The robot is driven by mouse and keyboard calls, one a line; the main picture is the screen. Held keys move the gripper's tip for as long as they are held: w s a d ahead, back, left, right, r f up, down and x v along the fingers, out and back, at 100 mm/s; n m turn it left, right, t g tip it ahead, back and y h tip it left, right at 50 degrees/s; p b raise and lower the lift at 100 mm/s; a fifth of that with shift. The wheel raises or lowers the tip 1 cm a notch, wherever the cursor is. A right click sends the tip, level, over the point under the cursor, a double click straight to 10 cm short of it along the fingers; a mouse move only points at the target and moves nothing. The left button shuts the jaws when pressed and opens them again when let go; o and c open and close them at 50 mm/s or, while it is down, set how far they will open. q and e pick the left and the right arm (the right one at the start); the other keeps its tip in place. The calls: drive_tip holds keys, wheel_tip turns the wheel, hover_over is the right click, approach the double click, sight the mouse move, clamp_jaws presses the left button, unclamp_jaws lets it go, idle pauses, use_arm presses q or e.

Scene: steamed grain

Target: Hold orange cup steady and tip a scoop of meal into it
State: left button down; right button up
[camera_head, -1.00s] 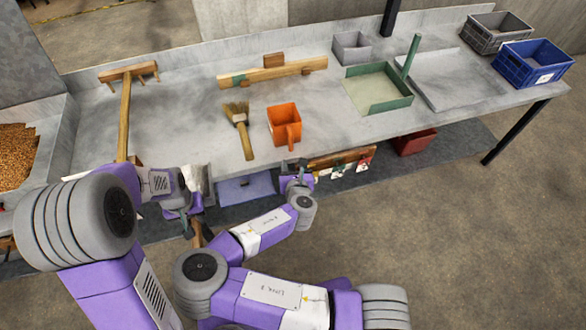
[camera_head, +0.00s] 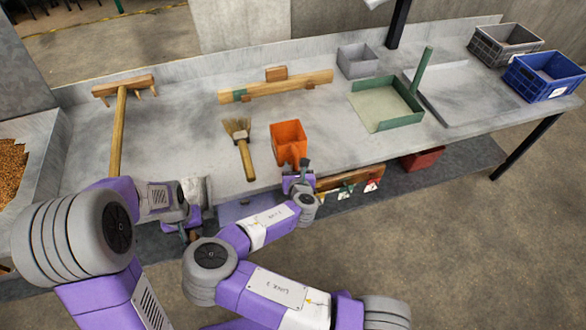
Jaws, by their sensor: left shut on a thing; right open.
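The orange cup (camera_head: 287,137) stands upright near the front edge of the grey bench, its handle toward me. My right gripper (camera_head: 300,168) is open just in front of the cup's handle; the picture does not show clearly whether it touches. My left gripper (camera_head: 192,218) is shut on the scoop, in front of the bench's front edge. Of the scoop, a pale metal part (camera_head: 194,188) seems to show beside my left arm. Whether meal lies in it is hidden. Brown grain (camera_head: 10,168) lies in a trough at the far left.
A brush (camera_head: 243,150) lies just left of the cup. A wooden rake (camera_head: 119,130) lies further left. A wooden bar (camera_head: 285,86) lies behind. A green-edged tray (camera_head: 393,118), a small grey bin (camera_head: 357,62), a blue crate (camera_head: 541,78) and a grey crate (camera_head: 502,47) stand to the right.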

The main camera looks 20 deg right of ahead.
clamp_jaws()
idle(1.0)
unclamp_jaws()
drive_tip(key=shift+s, duration=0.1)
